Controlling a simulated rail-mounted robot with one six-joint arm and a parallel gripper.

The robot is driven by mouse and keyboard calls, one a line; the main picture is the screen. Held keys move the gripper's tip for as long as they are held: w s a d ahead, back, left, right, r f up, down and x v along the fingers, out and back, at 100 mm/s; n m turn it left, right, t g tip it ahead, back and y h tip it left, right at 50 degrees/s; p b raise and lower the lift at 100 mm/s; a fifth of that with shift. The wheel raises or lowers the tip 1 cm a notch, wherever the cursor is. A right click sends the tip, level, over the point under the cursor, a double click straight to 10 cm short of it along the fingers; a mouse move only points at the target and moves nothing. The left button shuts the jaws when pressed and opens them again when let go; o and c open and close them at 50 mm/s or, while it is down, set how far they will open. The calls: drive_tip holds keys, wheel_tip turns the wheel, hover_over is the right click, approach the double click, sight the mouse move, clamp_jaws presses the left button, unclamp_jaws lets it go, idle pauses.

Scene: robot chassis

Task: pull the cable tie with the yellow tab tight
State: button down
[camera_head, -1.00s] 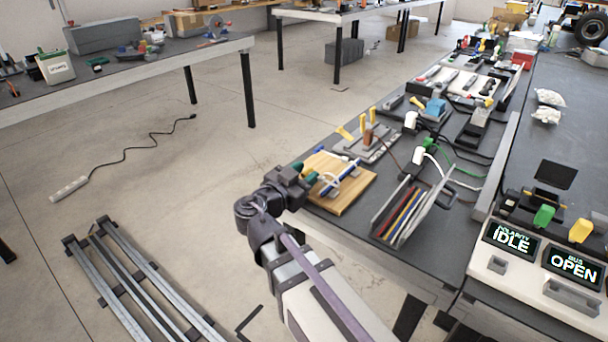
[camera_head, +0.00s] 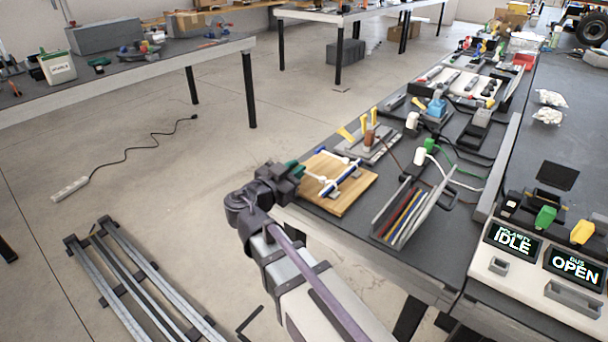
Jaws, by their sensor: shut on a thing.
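My gripper (camera_head: 292,172) is at the left edge of a wooden board (camera_head: 349,203) on the bench. Its jaws show small teal parts, and it is shut on the end of a white cable tie (camera_head: 315,177). The strap runs from the jaws over the board toward a blue bundle (camera_head: 344,179). No yellow tab can be made out at the jaws; the held end is hidden there. Other white pieces on the bundle are too small to tell apart.
A rack of coloured strips (camera_head: 405,215) stands right of the board. Behind it is a grey plate with yellow-handled tools (camera_head: 368,140). A white box with IDLE and OPEN displays (camera_head: 540,262) is at right.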

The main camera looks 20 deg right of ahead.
drive_tip(key=shift+w+a, duration=0.4)
drive_tip(key=shift+w, duration=0.1)
drive_tip(key=c, duration=1.1)
unclamp_jaws()
drive_tip(key=shift+c, duration=0.2)
drive_tip(key=v, duration=1.1)
